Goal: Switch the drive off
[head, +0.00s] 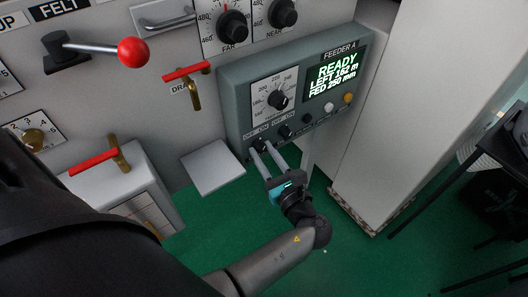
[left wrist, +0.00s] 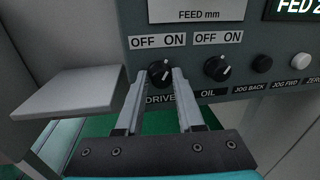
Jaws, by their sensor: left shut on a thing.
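The drive switch is a small black rotary knob (left wrist: 160,73) on the feeder panel, with OFF at its upper left, ON at its upper right and DRIVE below. Its pale pointer mark seems to lean up and right, towards ON, though the fingers partly crowd it. My left gripper (left wrist: 166,78) has one finger on each side of this knob and is shut on it. In the head view the left gripper (head: 262,149) reaches up to the left knob of the panel's lower row, and its fingertips hide most of that knob. My right gripper is not in view.
The oil knob (left wrist: 216,68) sits close to the right of the fingers, with jog buttons (left wrist: 262,63) beyond. A grey shelf plate (head: 213,167) juts out to the left. The feeder display (head: 333,77) reads READY. Red-handled valves (head: 187,72) are further left.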

